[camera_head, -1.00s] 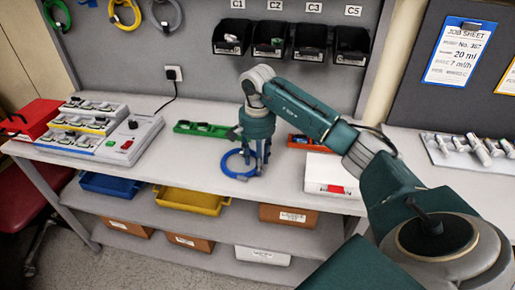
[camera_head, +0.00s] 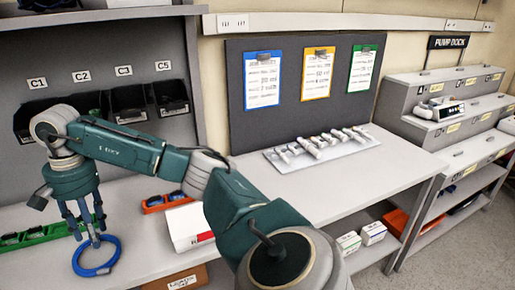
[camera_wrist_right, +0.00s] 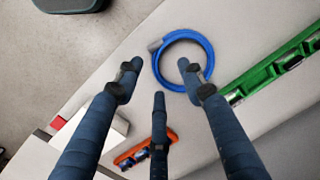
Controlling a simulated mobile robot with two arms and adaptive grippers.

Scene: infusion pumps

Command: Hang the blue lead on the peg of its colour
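The blue lead (camera_head: 83,271) is a coiled ring lying near the front edge of the grey worktable. My right gripper (camera_head: 89,240) points down just above it. In the right wrist view the blue lead (camera_wrist_right: 208,52) lies beyond the fingers, and one fingertip overlaps its ring. I cannot tell whether a finger touches the ring. My left gripper is not in view. No lead pegs show in the current views.
A green tray (camera_head: 36,236) sits left of the lead; an orange tray (camera_head: 155,206) and a white box (camera_head: 189,226) sit to its right. Dark bins (camera_head: 131,104) hang behind my arm. A job-sheet board (camera_head: 290,115) and the pump dock (camera_head: 449,126) stand further right.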

